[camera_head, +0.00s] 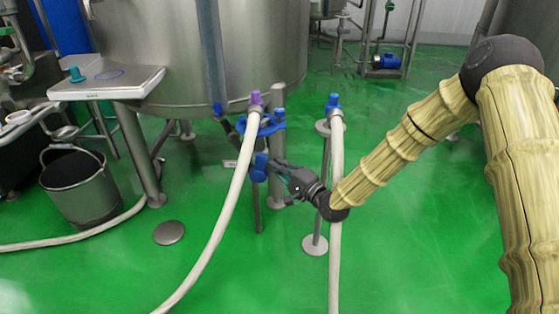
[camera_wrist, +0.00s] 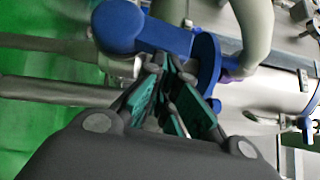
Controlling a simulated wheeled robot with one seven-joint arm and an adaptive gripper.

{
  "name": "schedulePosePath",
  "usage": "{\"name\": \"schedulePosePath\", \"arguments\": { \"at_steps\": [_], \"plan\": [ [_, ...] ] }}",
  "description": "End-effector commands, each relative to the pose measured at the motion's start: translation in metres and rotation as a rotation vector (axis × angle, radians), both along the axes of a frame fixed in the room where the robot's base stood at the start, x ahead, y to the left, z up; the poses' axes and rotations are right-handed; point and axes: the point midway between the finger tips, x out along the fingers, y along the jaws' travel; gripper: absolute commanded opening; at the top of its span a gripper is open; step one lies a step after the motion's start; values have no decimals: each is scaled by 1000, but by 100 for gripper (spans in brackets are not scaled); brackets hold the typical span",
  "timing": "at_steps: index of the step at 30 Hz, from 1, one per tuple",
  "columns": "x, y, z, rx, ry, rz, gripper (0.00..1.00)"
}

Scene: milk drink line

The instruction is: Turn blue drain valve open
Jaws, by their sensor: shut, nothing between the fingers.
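The blue drain valve (camera_head: 268,124) sits low at the front of the large steel tank, by the purple-topped hose end. Its blue lever with a round knob (camera_head: 259,167) points down towards my gripper (camera_head: 276,170). In the wrist view the lever (camera_wrist: 160,36) runs from a big round knob (camera_wrist: 118,26) to a blue disc (camera_wrist: 208,65). My gripper (camera_wrist: 168,68) is shut and empty, its green-padded fingers just beside the lever. I cannot tell whether the fingertips touch it. The fingers hide part of the valve's lower side.
A second blue-topped fitting (camera_head: 333,103) with a pale hose (camera_head: 336,160) stands on a post close to my forearm. Another pale hose (camera_head: 222,215) hangs in front of the valve. A bucket (camera_head: 82,188) stands left.

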Motion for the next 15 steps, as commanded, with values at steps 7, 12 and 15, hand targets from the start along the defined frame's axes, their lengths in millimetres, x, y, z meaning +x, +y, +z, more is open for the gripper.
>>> {"name": "schedulePosePath", "arguments": {
  "at_steps": [7, 12, 15],
  "plan": [
    [0, 5, 11, -93, 1, 0, 0],
    [0, 7, 11, -140, 1, 0, 0],
    [0, 8, 10, -153, 2, 1, 0]
  ]
}}
